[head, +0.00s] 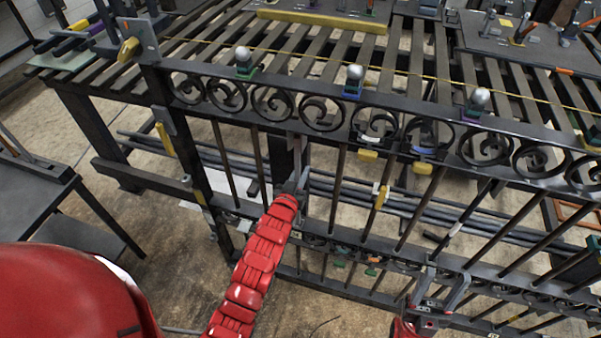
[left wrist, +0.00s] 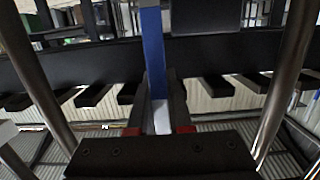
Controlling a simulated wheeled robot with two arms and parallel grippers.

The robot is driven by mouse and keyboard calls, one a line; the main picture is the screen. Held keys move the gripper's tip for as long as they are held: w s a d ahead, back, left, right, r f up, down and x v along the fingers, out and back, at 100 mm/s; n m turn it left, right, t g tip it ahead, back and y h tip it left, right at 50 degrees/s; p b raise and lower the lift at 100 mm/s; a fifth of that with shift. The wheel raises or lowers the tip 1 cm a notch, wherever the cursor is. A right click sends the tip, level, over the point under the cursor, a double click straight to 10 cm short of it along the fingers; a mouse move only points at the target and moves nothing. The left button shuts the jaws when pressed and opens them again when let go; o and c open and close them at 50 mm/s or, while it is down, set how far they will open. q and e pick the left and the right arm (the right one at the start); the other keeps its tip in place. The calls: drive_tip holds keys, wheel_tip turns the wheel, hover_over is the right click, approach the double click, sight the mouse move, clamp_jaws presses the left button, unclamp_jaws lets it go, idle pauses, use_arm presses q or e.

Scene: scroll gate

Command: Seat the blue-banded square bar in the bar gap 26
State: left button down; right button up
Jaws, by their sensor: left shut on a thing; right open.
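The blue-banded square bar (left wrist: 153,50) stands upright in the left wrist view, its blue band above my fingers and a pale part between them. My left gripper (left wrist: 160,118) is shut on it. In the head view my left gripper (head: 295,185) is at the gate between the upper scroll rail (head: 335,105) and the lower rail (head: 345,245). There the bar is hard to make out, and I cannot tell whether its ends touch the rails. My right gripper (head: 428,298) is open and empty, low in front of the lower rail. No gap number is readable.
Round dark bars (head: 337,190) stand on both sides of my left gripper. A slatted bench (head: 400,60) lies behind the gate, with a thin yellow cord across it. A dark side table (head: 35,200) stands at left. Open floor (head: 290,310) shows in front.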

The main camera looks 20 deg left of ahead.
use_arm(q)
drive_tip(key=shift+r, duration=0.15)
drive_tip(key=c, duration=0.8)
unclamp_jaws()
drive_tip(key=shift+o, duration=0.2)
drive_tip(key=shift+s, duration=0.4)
drive_tip(key=s+r+b, duration=0.1)
drive_tip(key=s+r, duration=0.1)
drive_tip(key=s, duration=1.4)
drive_tip(key=shift+s+a, duration=0.2)
drive_tip(key=shift+a, duration=0.1)
drive_tip(key=shift+r, duration=0.1)
